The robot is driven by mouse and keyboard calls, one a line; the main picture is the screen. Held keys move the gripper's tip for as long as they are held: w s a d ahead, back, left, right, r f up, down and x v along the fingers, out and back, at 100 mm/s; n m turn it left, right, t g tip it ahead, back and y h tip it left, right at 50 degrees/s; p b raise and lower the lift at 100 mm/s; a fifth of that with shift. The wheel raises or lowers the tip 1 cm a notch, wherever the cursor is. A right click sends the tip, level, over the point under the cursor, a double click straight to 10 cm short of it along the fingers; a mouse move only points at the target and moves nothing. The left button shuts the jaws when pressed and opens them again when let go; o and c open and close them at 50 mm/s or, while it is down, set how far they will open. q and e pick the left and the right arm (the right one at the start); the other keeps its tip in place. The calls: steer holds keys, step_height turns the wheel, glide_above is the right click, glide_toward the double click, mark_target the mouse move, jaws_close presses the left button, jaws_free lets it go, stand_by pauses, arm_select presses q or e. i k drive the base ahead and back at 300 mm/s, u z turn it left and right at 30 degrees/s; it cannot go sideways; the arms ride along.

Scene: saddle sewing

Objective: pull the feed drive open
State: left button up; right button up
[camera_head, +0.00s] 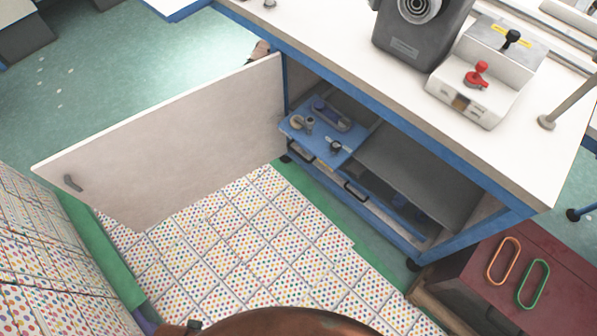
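A cabinet under the white-topped workbench has its pale door (170,145) swung wide open to the left, with a dark handle (73,183) near its free edge. Inside, a blue shelf or tray (313,140) carries small tools and a roll. Below it are drawer-like fronts with dark handles, one handle (356,191) clearly visible; they look closed. A grey machine (418,30) and a white box (487,72) with a red knob (478,75) stand on top. I cannot tell which part is the feed drive. Neither gripper is in view.
A dark red chest (550,255) with an orange and a green ring on top stands at the lower right. Dotted tiles (225,240) cover the floor before the cabinet, which is clear. A brown rounded form (285,322) shows at the bottom edge.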

mark_target(317, 144)
steer(key=k, duration=0.2)
steer(key=z, duration=1.1)
steer(key=i, duration=0.85)
steer(key=u, duration=1.6)
